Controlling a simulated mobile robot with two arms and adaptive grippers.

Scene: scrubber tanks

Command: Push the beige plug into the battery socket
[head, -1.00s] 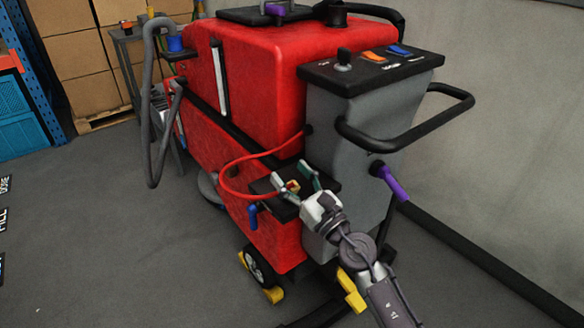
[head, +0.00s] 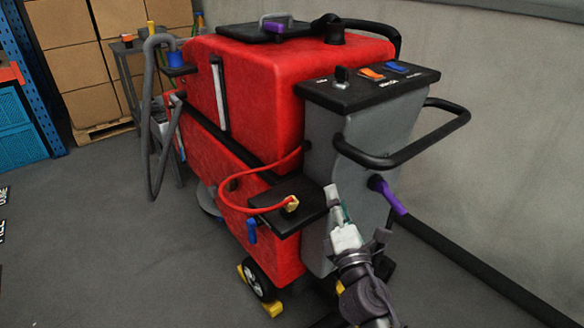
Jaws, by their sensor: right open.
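The beige plug (head: 291,203) stands on the black shelf (head: 284,223) at the side of the red scrubber, on the end of the red cable (head: 229,189). The socket itself cannot be made out under the plug, and I cannot tell how deep the plug sits. My right gripper (head: 337,202) is open and empty, to the right of the plug and apart from it, in front of the grey panel. My left gripper is out of view.
The red scrubber (head: 255,85) fills the middle. A blue lever (head: 251,230) hangs below the shelf. A grey hose (head: 148,120) hangs at left. The floor at left is clear.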

